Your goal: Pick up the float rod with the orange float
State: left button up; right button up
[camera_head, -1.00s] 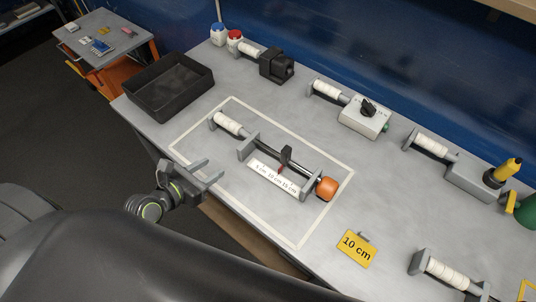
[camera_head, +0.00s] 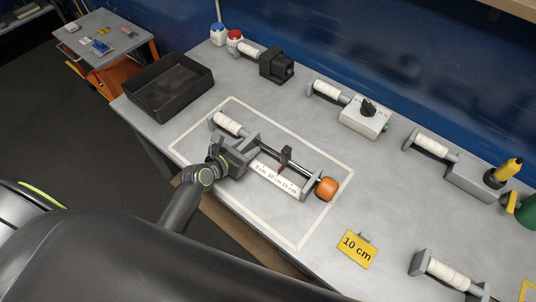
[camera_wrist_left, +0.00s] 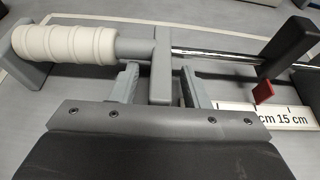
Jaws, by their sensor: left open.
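The float rod (camera_head: 300,170) lies across a grey stand inside a white outlined rectangle on the bench. Its orange float (camera_head: 327,188) is at the right end and a white ribbed grip (camera_head: 228,123) at the left end. A scale label (camera_head: 275,180) marked in cm lies along the stand's front. My left gripper (camera_head: 248,146) is at the stand's left upright. In the left wrist view its open fingers (camera_wrist_left: 158,84) lie on either side of a grey upright (camera_wrist_left: 160,62), just short of the rod (camera_wrist_left: 222,54). The float is outside that view.
A black open tray (camera_head: 170,88) stands at the back left. A yellow 10 cm sign (camera_head: 357,248) is at the front right. Other white-gripped devices, a grey switch box (camera_head: 365,118) among them, line the back. A dark upright with a red pointer (camera_wrist_left: 264,92) stands right of my fingers.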

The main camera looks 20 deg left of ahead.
pick_arm(q)
jog(key=shift+x, duration=0.75)
jog(key=shift+c, duration=0.4)
grip_shut()
